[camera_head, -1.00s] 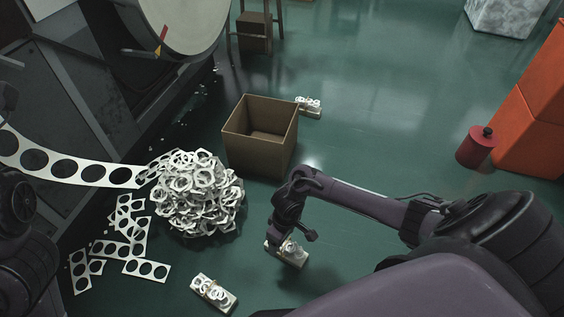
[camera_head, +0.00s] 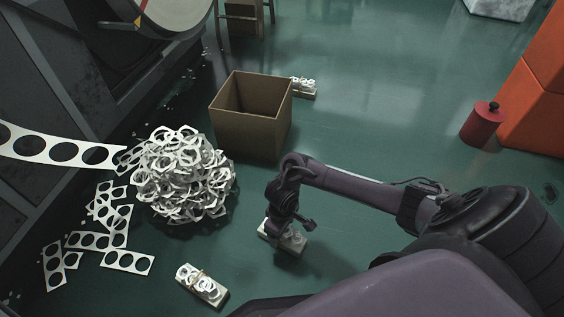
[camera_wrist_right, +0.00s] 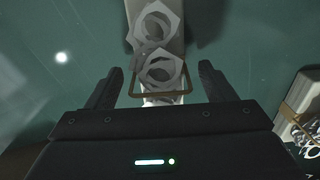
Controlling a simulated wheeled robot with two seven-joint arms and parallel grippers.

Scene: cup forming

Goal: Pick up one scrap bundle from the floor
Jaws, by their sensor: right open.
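A scrap bundle (camera_head: 291,240) of white punched pieces lies on the green floor under my right gripper (camera_head: 283,228). In the right wrist view, this bundle (camera_wrist_right: 157,32) shows a band around it. The right gripper (camera_wrist_right: 160,78) is open there, with one dark finger on each side of the bundle; I cannot tell whether they touch it. A second bundle (camera_head: 202,285) lies at the front left, and it shows at the right edge of the wrist view (camera_wrist_right: 303,108). A third bundle (camera_head: 303,87) lies behind the box. My left gripper is not in view.
An open cardboard box (camera_head: 250,137) stands behind my right gripper. A tangled heap of white scrap (camera_head: 182,175) and loose punched strips (camera_head: 127,262) lie to the left. A red canister (camera_head: 482,125) stands at the right. The floor between box and canister is clear.

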